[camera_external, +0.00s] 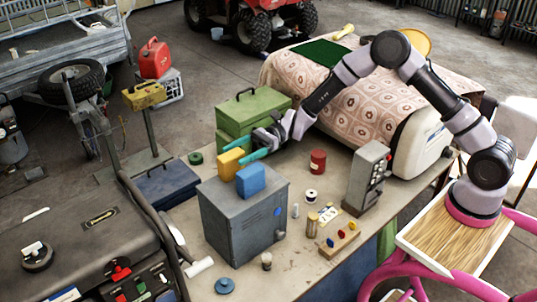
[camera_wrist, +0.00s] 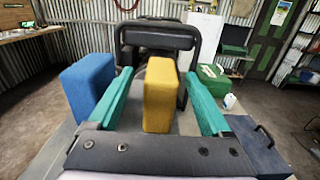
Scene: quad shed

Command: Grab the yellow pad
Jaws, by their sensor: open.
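The yellow pad (camera_external: 230,163) is a small upright block on top of a grey metal cabinet (camera_external: 236,222), beside a blue block (camera_external: 250,179). My gripper (camera_external: 250,149) has teal fingers and reaches in from the right, close to the yellow pad. In the wrist view the yellow pad (camera_wrist: 160,95) stands between the two open fingers, with a gap on each side. The blue block (camera_wrist: 88,86) is just outside the left finger. The pad's lower end is hidden behind the gripper body in the wrist view.
Green boxes (camera_external: 252,110) stand behind the cabinet. A dark blue case (camera_external: 166,183) lies to its left. A red can (camera_external: 318,161), a grey device (camera_external: 367,178) and small items are on the table to its right. A black generator-like machine (camera_external: 90,245) is at front left.

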